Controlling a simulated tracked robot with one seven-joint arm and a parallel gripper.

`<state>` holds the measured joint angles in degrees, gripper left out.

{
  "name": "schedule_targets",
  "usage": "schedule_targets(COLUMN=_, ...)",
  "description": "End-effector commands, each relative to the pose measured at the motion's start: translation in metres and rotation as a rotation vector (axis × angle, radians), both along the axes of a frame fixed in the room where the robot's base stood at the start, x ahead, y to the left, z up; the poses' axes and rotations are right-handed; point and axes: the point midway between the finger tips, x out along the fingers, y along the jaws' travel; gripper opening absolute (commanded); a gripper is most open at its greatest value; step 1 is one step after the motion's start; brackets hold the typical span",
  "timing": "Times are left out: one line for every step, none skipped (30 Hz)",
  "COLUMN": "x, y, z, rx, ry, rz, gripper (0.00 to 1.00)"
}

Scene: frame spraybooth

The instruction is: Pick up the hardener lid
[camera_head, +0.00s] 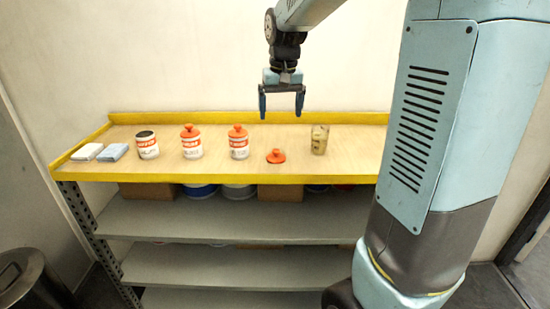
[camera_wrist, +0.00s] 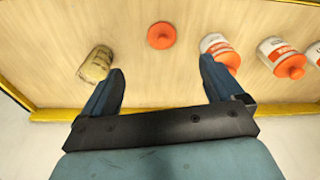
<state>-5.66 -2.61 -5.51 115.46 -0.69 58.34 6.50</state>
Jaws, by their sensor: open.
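An orange lid with a knob (camera_head: 276,156) lies by itself on the wooden shelf top, between a lidded can and a glass jar. It also shows in the wrist view (camera_wrist: 161,35), near the top middle, beyond the fingertips. My gripper (camera_head: 282,115) is open and empty, pointing down above the back part of the shelf top. In the wrist view its fingers (camera_wrist: 162,66) stand wide apart with bare wood between them. One can without an orange lid (camera_head: 147,145) stands left of two cans with orange lids (camera_head: 192,142) (camera_head: 239,142). The lettering is too small to read.
The glass jar with yellowish contents (camera_head: 319,140) stands right of the lid. A yellow raised edge (camera_head: 240,118) runs along the back. The wood around the lid is clear.

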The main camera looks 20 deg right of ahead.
Motion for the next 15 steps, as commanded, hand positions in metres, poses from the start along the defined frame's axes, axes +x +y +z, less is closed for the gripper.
schedule_targets(x=0.009, y=0.001, z=-0.005, rx=-0.002, ry=0.012, rz=-0.002, gripper=0.94)
schedule_targets(x=0.013, y=0.001, z=-0.007, rx=-0.004, ry=0.017, rz=-0.005, gripper=0.94)
schedule_targets(x=0.018, y=0.001, z=-0.009, rx=-0.005, ry=0.023, rz=-0.006, gripper=0.94)
schedule_targets(x=0.02, y=0.002, z=-0.01, rx=-0.005, ry=0.026, rz=-0.008, gripper=0.94)
schedule_targets(x=0.022, y=0.002, z=-0.011, rx=-0.006, ry=0.028, rz=-0.009, gripper=0.94)
schedule_targets(x=0.024, y=0.002, z=-0.013, rx=-0.006, ry=0.031, rz=-0.01, gripper=0.94)
schedule_targets(x=0.025, y=0.002, z=-0.015, rx=-0.007, ry=0.033, rz=-0.011, gripper=0.94)
schedule_targets(x=0.026, y=0.002, z=-0.017, rx=-0.007, ry=0.035, rz=-0.011, gripper=0.94)
schedule_targets(x=0.027, y=0.002, z=-0.02, rx=-0.007, ry=0.037, rz=-0.011, gripper=0.94)
schedule_targets(x=0.028, y=0.002, z=-0.024, rx=-0.007, ry=0.037, rz=-0.011, gripper=0.94)
schedule_targets(x=0.028, y=0.002, z=-0.028, rx=-0.007, ry=0.037, rz=-0.011, gripper=0.94)
schedule_targets(x=0.029, y=0.001, z=-0.034, rx=-0.007, ry=0.037, rz=-0.011, gripper=0.94)
schedule_targets(x=0.029, y=0.001, z=-0.039, rx=-0.007, ry=0.038, rz=-0.011, gripper=0.94)
schedule_targets(x=0.029, y=0.001, z=-0.045, rx=-0.007, ry=0.038, rz=-0.011, gripper=0.94)
schedule_targets(x=0.03, y=0.001, z=-0.052, rx=-0.007, ry=0.039, rz=-0.011, gripper=0.94)
